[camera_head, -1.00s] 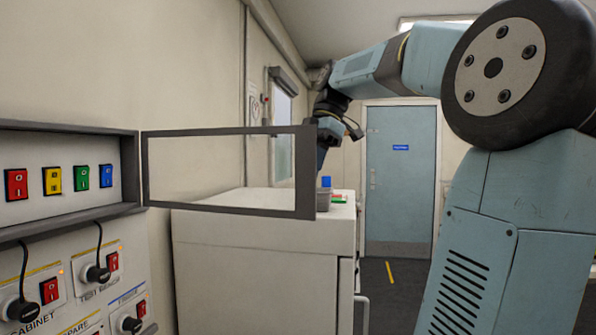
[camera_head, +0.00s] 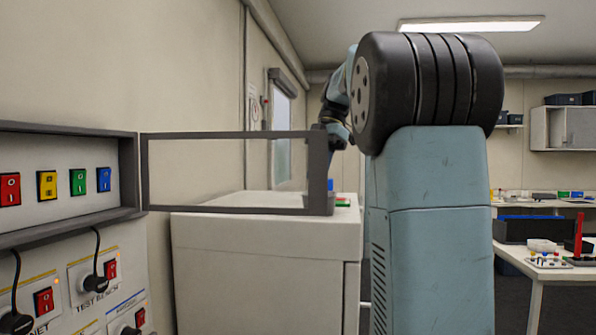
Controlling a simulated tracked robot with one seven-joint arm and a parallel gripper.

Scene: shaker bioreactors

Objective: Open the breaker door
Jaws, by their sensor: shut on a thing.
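The breaker door (camera_head: 222,135) is a dark grey frame with a clear pane. It stands swung out to the right from the breaker box (camera_head: 60,220), hinged at the box's right edge. The box is uncovered and shows red, yellow, green and blue switches (camera_head: 47,184). My gripper (camera_head: 322,132) is at the door's far right edge, near its top corner, and is shut on it. The fingertips are mostly hidden behind the door edge and my arm.
A white cabinet (camera_head: 262,270) stands behind and below the door, with small blue, red and green items on top. Plugs and sockets (camera_head: 95,280) are below the breaker box. A table (camera_head: 545,268) with lab items is at the right.

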